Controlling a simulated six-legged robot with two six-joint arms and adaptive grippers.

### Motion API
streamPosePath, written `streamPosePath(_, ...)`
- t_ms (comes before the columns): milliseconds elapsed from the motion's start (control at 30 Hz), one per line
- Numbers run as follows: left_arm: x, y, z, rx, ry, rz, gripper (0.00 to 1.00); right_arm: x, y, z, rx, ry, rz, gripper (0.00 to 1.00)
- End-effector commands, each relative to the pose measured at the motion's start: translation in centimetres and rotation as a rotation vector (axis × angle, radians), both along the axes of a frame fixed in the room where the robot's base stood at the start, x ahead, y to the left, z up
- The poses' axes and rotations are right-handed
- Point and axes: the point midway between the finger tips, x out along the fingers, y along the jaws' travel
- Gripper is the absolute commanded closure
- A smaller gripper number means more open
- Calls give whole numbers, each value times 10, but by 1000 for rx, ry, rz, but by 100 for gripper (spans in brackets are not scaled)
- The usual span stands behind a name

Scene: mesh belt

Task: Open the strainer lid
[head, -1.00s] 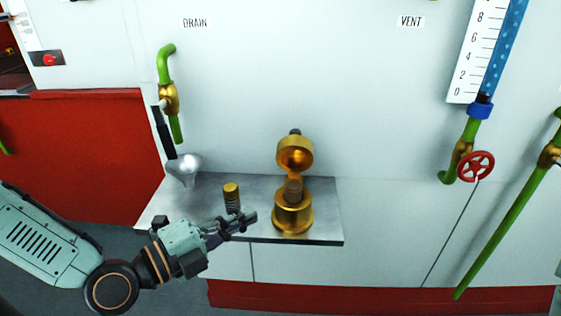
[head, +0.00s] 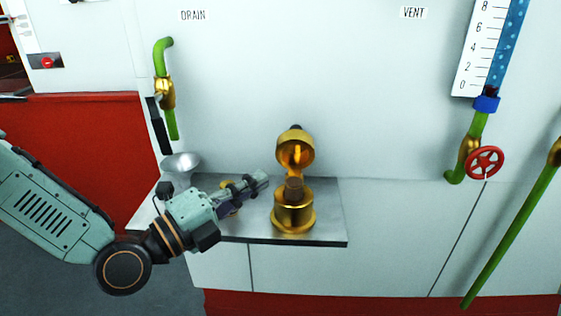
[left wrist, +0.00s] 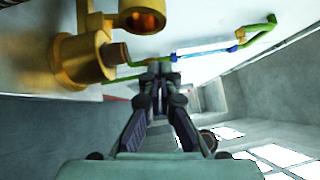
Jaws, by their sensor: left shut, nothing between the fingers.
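The brass strainer (head: 294,213) stands on the metal shelf. Its round lid (head: 296,150) is swung up and tilted back behind the body, with its hollow underside facing me. A brown cylinder (head: 294,187) sticks up out of the open body. In the left wrist view the strainer body (left wrist: 82,60) is at the upper left, with the lid (left wrist: 142,15) at the top. My left gripper (head: 262,178) is shut and empty, just left of the strainer and apart from it. It also shows in the left wrist view (left wrist: 158,70). My right gripper is not in view.
The grey shelf (head: 330,215) holds a silver funnel (head: 181,162) at the left. A small gold-topped object (head: 231,207) is mostly hidden behind my left gripper. A green drain pipe (head: 172,120) hangs above the funnel. The shelf right of the strainer is clear.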

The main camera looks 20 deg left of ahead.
Motion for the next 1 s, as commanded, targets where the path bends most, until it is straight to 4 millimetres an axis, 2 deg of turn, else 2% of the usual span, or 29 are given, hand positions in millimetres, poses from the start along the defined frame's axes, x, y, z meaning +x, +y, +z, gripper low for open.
streamPosePath(167,8,-6,-1,6,-4,-1,100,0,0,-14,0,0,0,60)
streamPosePath(1000,50,-29,6,6,-3,0,100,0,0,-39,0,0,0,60)
